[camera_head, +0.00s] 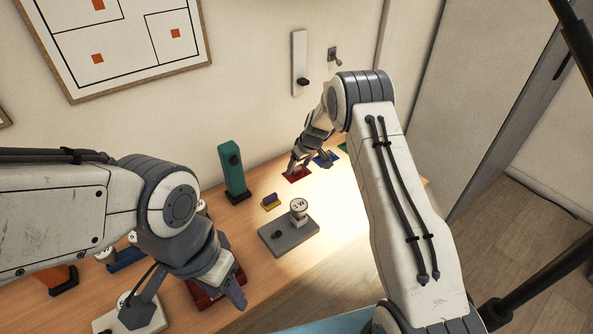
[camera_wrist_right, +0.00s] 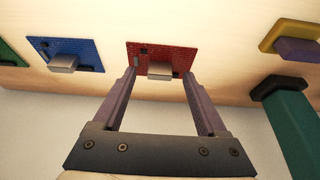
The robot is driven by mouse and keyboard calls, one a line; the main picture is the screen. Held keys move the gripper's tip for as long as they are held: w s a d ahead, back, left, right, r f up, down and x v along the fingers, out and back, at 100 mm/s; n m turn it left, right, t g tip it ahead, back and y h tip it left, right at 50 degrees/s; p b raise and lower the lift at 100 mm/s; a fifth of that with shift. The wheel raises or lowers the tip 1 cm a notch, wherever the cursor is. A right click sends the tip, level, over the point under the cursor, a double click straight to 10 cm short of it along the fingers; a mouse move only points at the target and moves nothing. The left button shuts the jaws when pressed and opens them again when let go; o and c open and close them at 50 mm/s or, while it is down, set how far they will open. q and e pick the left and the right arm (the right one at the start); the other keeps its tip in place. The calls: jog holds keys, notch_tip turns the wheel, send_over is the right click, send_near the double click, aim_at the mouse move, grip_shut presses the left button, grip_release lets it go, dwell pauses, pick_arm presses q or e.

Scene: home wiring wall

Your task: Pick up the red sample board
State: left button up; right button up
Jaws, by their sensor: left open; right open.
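The red sample board (camera_head: 298,177) lies flat on the wooden table below my right gripper (camera_head: 297,164), which partly covers it in the head view. In the right wrist view the red board (camera_wrist_right: 184,56) carries a pale metal block and small dark parts. My left gripper (camera_head: 236,292) is open and hangs over the near left of the table, beside a dark red object (camera_head: 203,297).
A blue board (camera_head: 326,158) and a green board (camera_head: 343,147) lie right of the red one. A yellow and purple block (camera_head: 270,201), a green post (camera_head: 232,170) and a grey plate with a white knob (camera_head: 290,237) stand nearby.

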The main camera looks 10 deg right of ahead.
jog(key=shift+w+a+f, duration=0.1)
jog(key=shift+w+f, duration=0.2)
jog(key=shift+f, duration=0.35)
grip_shut()
